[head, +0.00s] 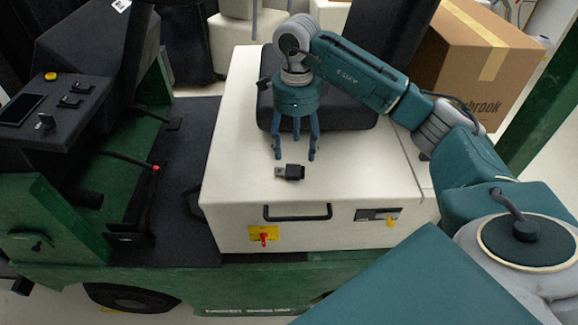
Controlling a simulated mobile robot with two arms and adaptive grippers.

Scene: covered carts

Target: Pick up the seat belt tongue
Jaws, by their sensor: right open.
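The seat belt tongue (290,172) is a small dark piece with a short grey metal end on its left. It lies on the white top of the cart (235,150), behind the black handle. My right gripper (295,156) points down with its fingers apart, just behind and above the tongue. It is empty, and the tongue is outside its fingers. Whether the fingertips touch the cart top is hard to tell. My left gripper does not show.
A black seat cushion (348,112) stands behind my right gripper. A black handle (297,214) and a red switch on a yellow plate (264,236) are on the cart's front. A dark console (75,105) is at left, a cardboard box (470,65) at back right.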

